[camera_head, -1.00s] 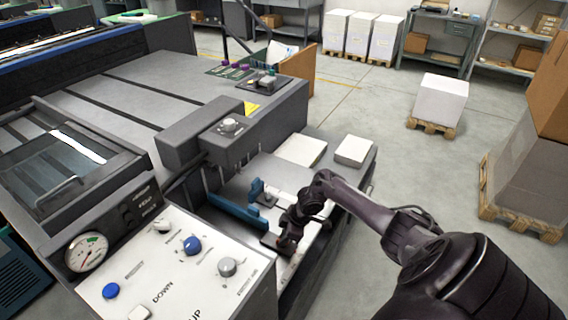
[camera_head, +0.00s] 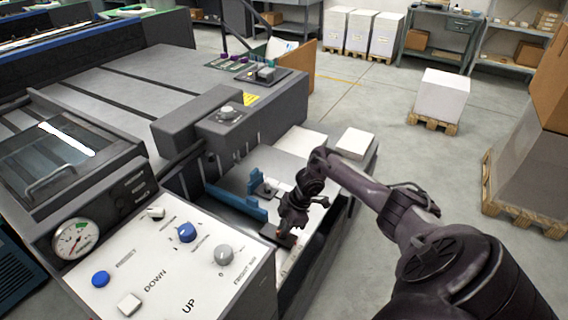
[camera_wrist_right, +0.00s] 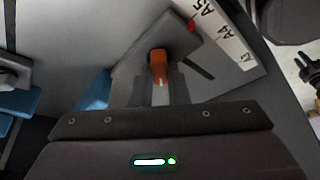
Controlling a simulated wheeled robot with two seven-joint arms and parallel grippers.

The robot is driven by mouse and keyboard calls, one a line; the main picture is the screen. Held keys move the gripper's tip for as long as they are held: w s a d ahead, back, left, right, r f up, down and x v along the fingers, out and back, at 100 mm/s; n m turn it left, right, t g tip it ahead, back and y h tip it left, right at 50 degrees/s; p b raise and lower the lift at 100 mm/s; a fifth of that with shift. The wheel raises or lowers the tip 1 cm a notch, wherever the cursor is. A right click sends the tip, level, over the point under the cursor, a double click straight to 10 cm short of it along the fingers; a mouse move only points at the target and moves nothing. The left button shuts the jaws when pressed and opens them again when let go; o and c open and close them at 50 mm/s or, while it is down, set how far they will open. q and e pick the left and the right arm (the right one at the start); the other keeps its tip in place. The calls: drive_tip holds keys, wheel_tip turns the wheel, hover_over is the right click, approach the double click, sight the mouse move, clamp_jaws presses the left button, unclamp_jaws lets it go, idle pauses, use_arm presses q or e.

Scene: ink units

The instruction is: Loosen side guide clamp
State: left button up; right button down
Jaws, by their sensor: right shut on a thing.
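The side guide clamp shows as an orange lever (camera_wrist_right: 158,62) on a grey plate (camera_wrist_right: 128,66) in the wrist view. My right gripper (camera_wrist_right: 160,88) is shut on this orange lever, its fingers pointing at the plate. In the head view my right gripper (camera_head: 287,231) reaches down to the dark clamp plate (camera_head: 270,232) on the feed tray, and the lever is mostly hidden there. A blue guide bar (camera_head: 236,202) lies just left of the plate, and a blue upright piece (camera_head: 253,183) stands behind it. My left gripper is not in view.
A paper-size scale (camera_wrist_right: 222,35) runs beside the plate. The control panel (camera_head: 150,262) with knobs and buttons stands at the front left. The grey machine housing (camera_head: 215,118) rises behind the tray. A paper stack (camera_head: 355,142) lies at the tray's far right.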

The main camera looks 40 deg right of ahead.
sight(293, 233)
drive_tip(key=c, duration=1.4)
unclamp_jaws()
drive_tip(key=shift+d+r, duration=0.1)
drive_tip(key=v, duration=0.7)
drive_tip(key=shift+r, duration=0.2)
drive_tip(key=shift+s, duration=0.15)
